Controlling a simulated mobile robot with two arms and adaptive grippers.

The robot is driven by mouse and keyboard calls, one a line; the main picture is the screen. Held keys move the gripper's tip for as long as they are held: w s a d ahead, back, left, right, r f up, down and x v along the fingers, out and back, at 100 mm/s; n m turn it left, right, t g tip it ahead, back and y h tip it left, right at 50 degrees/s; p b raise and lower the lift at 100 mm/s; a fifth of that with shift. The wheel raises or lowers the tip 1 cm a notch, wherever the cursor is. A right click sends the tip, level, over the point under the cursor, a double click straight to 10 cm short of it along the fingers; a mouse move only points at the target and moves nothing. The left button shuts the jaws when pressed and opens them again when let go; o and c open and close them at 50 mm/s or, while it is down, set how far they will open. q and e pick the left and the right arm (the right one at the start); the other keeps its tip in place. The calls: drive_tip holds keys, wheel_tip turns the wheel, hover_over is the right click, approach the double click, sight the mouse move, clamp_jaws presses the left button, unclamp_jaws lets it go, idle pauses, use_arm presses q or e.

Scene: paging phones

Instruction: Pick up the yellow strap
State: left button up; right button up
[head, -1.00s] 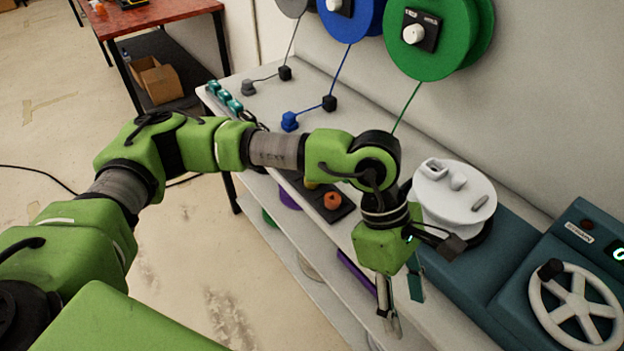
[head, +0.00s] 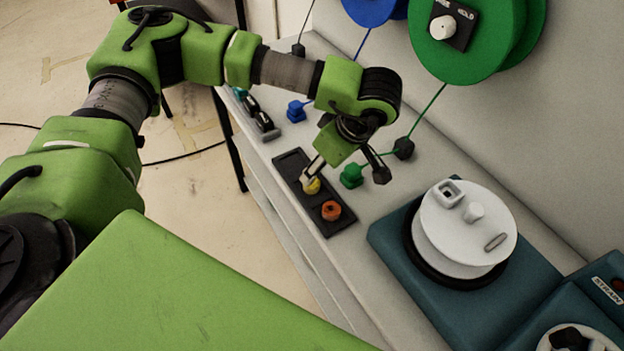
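A small yellow piece (head: 311,186), which I take for the yellow strap, sits in a dark tray (head: 337,225) on the white bench. Only part of it shows, and its shape is hard to make out. My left gripper (head: 312,173) reaches down over it, with its pale fingertips right at the yellow piece. I cannot tell whether they touch it, or whether the fingers are apart or closed. My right gripper is not in view.
An orange knob-like piece (head: 331,210) sits close by in the same tray. A green block (head: 351,176) on a green cord and a blue block (head: 296,111) stand nearby. A white reel (head: 463,235) on a teal base is at the right. The wall with green spools (head: 455,55) rises behind.

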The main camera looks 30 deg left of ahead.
sight(313, 184)
use_arm(q)
drive_tip(key=x, duration=0.2)
drive_tip(key=shift+w+a+f, duration=0.15)
drive_tip(key=shift+w+f, duration=0.05)
drive_tip(key=shift+f, duration=0.15)
drive_tip(key=shift+p+x, duration=0.65)
drive_tip(key=shift+x, duration=0.25)
drive_tip(key=x, duration=0.2)
drive_tip(key=shift+f+p, duration=0.4)
drive_tip(key=shift+w+a+f, duration=0.1)
drive_tip(key=shift+a+f, duration=0.05)
drive_tip(key=shift+f, duration=0.45)
drive_tip(key=c, duration=0.9)
drive_tip(key=shift+o, duration=0.2)
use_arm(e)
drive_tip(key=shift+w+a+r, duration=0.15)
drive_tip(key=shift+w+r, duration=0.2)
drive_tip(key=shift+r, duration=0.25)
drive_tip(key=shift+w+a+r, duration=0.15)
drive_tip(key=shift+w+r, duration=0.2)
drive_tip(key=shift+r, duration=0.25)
